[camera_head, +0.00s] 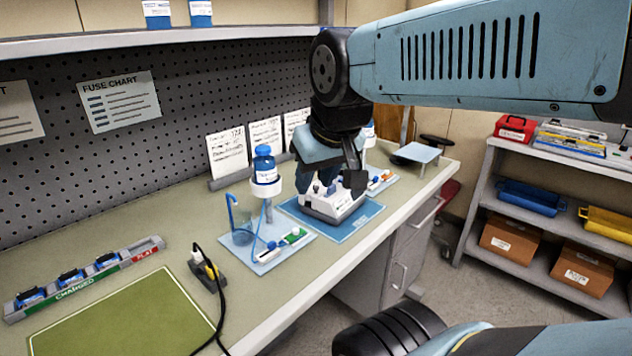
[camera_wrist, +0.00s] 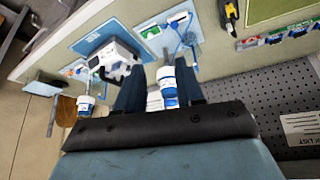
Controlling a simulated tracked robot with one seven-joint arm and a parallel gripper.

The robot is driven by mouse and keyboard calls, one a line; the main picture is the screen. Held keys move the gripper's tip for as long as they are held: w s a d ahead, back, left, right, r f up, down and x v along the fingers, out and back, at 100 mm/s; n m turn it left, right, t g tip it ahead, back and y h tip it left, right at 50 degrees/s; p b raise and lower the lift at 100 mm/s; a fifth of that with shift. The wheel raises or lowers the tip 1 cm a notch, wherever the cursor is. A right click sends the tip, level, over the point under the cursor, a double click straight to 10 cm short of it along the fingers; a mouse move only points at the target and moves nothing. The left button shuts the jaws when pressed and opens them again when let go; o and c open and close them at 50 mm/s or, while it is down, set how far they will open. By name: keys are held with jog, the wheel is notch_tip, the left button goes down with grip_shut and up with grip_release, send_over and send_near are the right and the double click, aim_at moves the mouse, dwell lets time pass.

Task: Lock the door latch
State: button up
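A white infusion pump (camera_head: 333,203) stands on a blue mat (camera_head: 355,226) on the workbench. It also shows at the upper left of the wrist view (camera_wrist: 119,60). Its door and latch are too small and partly hidden by my gripper, so I cannot tell the latch's position. My gripper (camera_head: 340,180) hangs above and in front of the pump in the head view. In the wrist view its two fingers (camera_wrist: 160,90) are spread, with nothing held. A blue-and-white bottle (camera_wrist: 168,88) appears between them, seemingly beyond the fingertips.
A bottle on a stand (camera_head: 265,170) and a blue cup (camera_head: 241,232) are left of the pump on a pale mat. Another stand (camera_wrist: 85,107) is on the pump's other side. A charger rack (camera_head: 85,275), black cable (camera_head: 218,290) and green mat (camera_head: 125,320) lie farther left.

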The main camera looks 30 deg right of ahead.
jog(key=w+d+n+g+h, duration=0.25)
jog(key=w+d+n, duration=0.25)
jog(key=w+n, duration=0.55)
jog(key=n+g+h, duration=0.1)
jog(key=n+h, duration=0.1)
jog(key=n, duration=1)
send_near(330, 190)
jog(key=shift+y, duration=0.25)
jog(key=x, duration=0.5)
jog(key=w+d+x, duration=0.1)
jog(key=x, duration=0.2)
jog(key=shift+w+d, duration=0.1)
jog(key=shift+d, duration=0.1)
jog(key=shift+c, duration=0.2)
grip_shut()
jog(key=shift+d+r, duration=0.1)
